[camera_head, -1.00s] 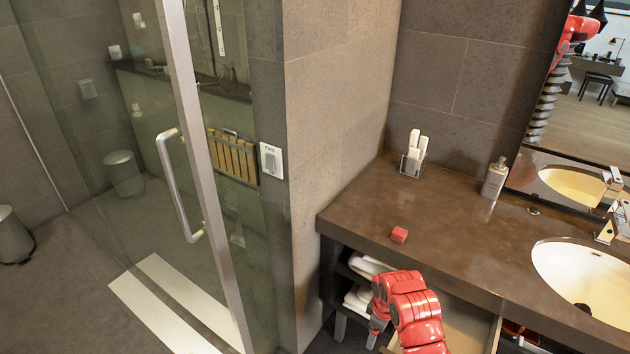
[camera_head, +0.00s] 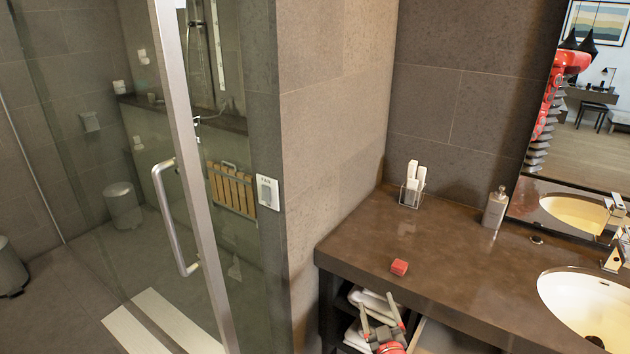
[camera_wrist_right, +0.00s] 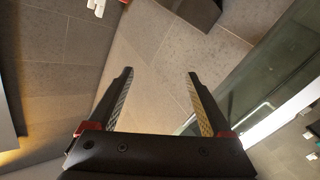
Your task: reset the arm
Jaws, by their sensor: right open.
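My right gripper (camera_head: 381,318) is at the bottom of the head view, in front of the vanity and just below the counter's front edge. Its two fingers point up and are spread apart, with nothing between them. My left gripper is not in view.
A small red block (camera_head: 399,267) lies on the brown counter (camera_head: 440,255) near its front edge. A clear holder (camera_head: 411,194), a soap bottle (camera_head: 495,208) and a sink (camera_head: 585,305) are also there. White towels (camera_head: 372,302) sit below. A glass door (camera_head: 100,180) stands left.

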